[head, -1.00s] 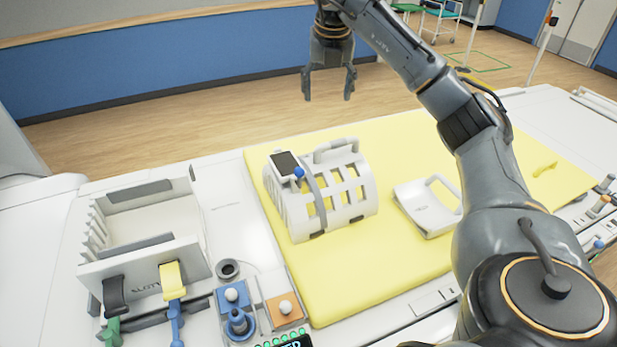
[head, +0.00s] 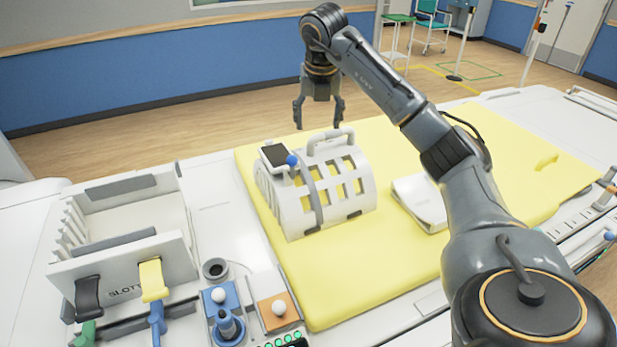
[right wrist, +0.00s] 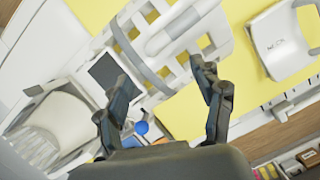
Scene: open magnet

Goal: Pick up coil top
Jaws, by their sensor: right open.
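The coil top is the white slotted shell (head: 312,195) on the yellow mat, with a pale handle (head: 330,142) on its top, a grey strap, a dark screen and a blue knob. It also shows below the fingers in the right wrist view (right wrist: 215,30), where its handle (right wrist: 175,35) lies ahead of the fingertips. My right gripper (head: 318,112) is open and empty, above and behind the handle in the head view. Its two dark fingers also show in the right wrist view (right wrist: 162,82). My left gripper is not in view.
The yellow mat (head: 400,270) lies on the white table. A white panel with a handle (head: 418,200) lies right of the coil. A slotted white bin (head: 125,255) stands left. Blue and orange blocks with knobs (head: 226,318) sit in front.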

